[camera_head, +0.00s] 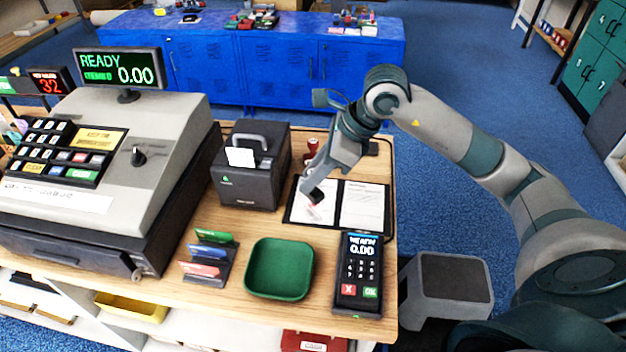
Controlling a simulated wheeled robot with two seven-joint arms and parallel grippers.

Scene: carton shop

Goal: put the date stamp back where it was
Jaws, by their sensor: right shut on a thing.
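My right gripper (317,186) reaches in from the right over the open book (359,206). A red-handled stamp-like thing (312,146) stands behind the book, partly hidden by my arm. My left gripper is not in view.
A dark box-shaped printer (249,185) stands left of the book. A green tray (279,269), a card rack (209,257) and a card terminal (359,270) are in front. A large cash register (115,165) fills the left. The counter's right edge is close to the book.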

